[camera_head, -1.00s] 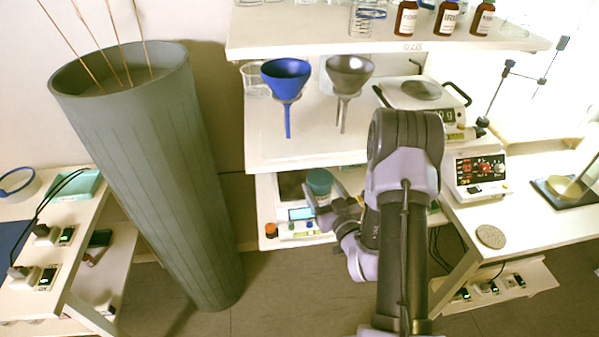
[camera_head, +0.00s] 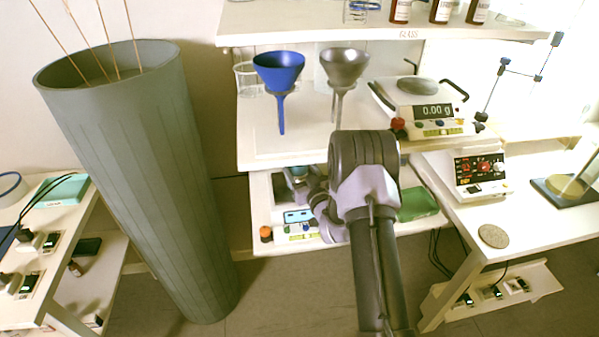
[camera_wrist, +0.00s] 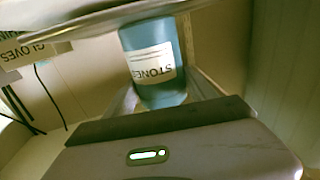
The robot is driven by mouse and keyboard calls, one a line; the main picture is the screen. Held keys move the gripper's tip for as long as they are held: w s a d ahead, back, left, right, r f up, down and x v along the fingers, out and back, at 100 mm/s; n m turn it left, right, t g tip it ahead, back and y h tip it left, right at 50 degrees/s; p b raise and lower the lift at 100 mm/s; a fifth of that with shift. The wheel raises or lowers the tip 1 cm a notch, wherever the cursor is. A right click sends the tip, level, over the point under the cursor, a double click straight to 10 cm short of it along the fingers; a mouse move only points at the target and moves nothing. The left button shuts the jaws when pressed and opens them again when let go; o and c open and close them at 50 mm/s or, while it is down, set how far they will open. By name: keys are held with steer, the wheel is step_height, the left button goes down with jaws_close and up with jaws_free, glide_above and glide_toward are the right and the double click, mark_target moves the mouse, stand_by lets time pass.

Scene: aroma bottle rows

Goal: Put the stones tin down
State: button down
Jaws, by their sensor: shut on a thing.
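The stones tin (camera_wrist: 150,65) is a blue-teal cylinder with a white label reading STONES, upside down in the wrist view. My gripper (camera_wrist: 160,98) is shut on it, with a finger on each side. In the head view my gripper (camera_head: 303,184) reaches into the lower shelf (camera_head: 262,215), below the funnels. Only a small teal part of the tin (camera_head: 297,171) shows there, mostly hidden by my wrist. I cannot tell whether the tin's base touches anything.
A device with a lit display (camera_head: 297,216) stands on the lower shelf, close to my gripper. A green tray (camera_head: 417,204) lies to its right.

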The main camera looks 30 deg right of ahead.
steer(key=shift+c, duration=1.5)
jaws_free()
steer(key=shift+s+r, duration=0.15)
steer(key=shift+s, duration=0.15)
steer(key=s+p, duration=0.3)
steer(key=s, duration=0.8)
steer(key=shift+s+a, duration=0.25)
steer(key=shift+a, duration=0.2)
